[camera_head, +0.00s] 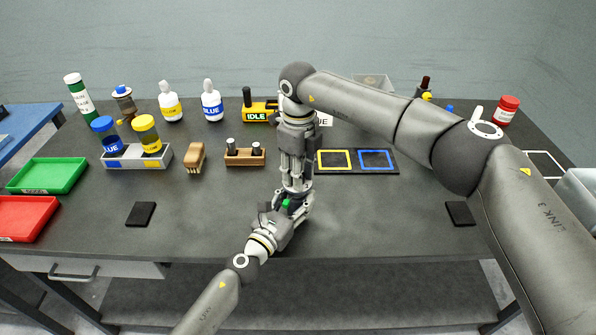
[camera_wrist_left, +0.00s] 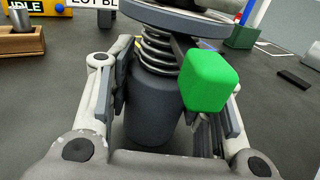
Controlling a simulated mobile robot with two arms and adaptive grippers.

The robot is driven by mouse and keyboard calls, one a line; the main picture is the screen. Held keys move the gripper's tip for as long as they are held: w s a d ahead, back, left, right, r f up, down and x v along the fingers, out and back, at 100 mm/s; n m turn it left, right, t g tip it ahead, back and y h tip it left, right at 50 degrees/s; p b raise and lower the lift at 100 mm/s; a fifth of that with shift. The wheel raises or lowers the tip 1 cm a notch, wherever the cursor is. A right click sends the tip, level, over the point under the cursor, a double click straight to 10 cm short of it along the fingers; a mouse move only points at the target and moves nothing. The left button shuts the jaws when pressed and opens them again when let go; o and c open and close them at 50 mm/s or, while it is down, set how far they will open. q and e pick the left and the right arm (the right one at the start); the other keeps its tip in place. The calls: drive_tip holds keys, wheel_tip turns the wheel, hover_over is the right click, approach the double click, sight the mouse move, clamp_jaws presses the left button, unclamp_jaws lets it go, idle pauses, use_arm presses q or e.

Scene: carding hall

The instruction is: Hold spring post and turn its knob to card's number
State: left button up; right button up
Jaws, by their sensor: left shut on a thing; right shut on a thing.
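The spring post (camera_wrist_left: 152,108) is a dark grey cylinder with a metal coil near its top, upright in the left wrist view. My left gripper (camera_head: 286,214) is shut around its body, with a finger on each side. A round dark disc, apparently the knob (camera_wrist_left: 185,18), sits above the coil, partly cut off. A bright green block (camera_wrist_left: 210,80) juts out beside the coil and also shows in the head view (camera_head: 286,204). My right gripper (camera_head: 296,188) points down from above and is shut at the top of the post. The knob's markings are hidden. A white card (camera_head: 325,119) is partly covered; no number is readable.
A wooden block with metal pegs (camera_head: 245,157), a brush (camera_head: 195,156) and a dark tray with yellow and blue frames (camera_head: 389,167) stand behind the grippers. Bottles line the back. Green (camera_head: 48,175) and red (camera_head: 25,217) trays lie left. The front table is mostly clear.

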use_arm(q)
drive_tip(key=shift+d, duration=0.1)
use_arm(e)
drive_tip(key=shift+m, duration=0.6)
drive_tip(key=o, duration=1)
drive_tip(key=shift+o, duration=0.2)
wheel_tip(320, 180, up, 12)
drive_tip(key=shift+w, duration=0.1)
